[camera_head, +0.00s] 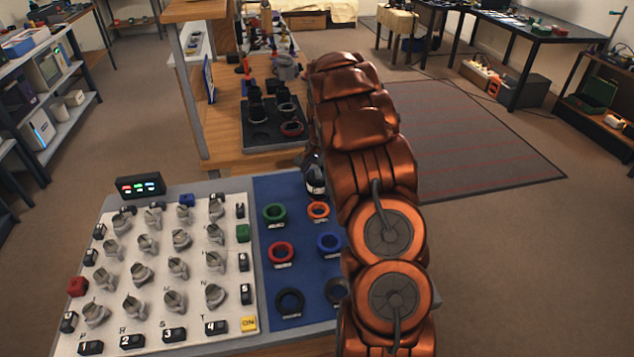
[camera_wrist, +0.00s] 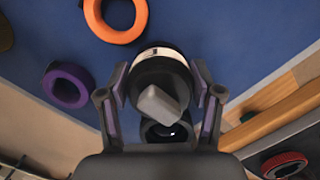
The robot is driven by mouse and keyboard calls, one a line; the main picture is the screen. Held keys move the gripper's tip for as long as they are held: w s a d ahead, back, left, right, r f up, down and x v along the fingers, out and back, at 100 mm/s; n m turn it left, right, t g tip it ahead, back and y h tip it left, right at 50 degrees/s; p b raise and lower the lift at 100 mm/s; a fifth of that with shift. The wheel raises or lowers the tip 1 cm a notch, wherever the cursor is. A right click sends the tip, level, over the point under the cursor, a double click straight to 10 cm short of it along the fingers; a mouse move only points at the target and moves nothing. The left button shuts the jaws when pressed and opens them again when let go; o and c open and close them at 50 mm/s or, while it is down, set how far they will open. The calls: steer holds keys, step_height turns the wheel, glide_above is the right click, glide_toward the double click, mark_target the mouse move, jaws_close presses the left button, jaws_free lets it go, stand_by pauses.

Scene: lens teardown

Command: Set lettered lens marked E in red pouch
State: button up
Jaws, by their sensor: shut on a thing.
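A dark lens with a pale band (camera_wrist: 160,75) sits between the two fingers of my gripper (camera_wrist: 160,95) in the wrist view, and the gripper is shut on it. It also shows in the head view as a black and white piece (camera_head: 315,180) at the top edge of the blue mat, partly behind my arm. No letter on it is legible. A red ring-shaped opening (camera_head: 281,252), possibly the red pouch, lies on the blue mat, below and left of my gripper.
The blue mat (camera_head: 262,200) also holds a green ring (camera_head: 274,213), orange ring (camera_head: 318,210), blue ring (camera_head: 329,243) and black rings (camera_head: 290,302). A purple ring (camera_wrist: 67,86) shows in the wrist view. A white knob panel (camera_head: 150,230) stands left; a dark tray (camera_head: 262,135) lies beyond.

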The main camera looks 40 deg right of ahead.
steer(key=o, duration=1.1)
steer(key=shift+f, duration=0.2)
steer(key=shift+o, duration=0.2)
step_height(320, 180, up, 12)
steer(key=d+b, duration=0.1)
steer(key=b, duration=0.1)
steer(key=shift+w+d+r, duration=0.25)
steer(key=shift+w+d, duration=0.05)
steer(key=shift+d, duration=0.05)
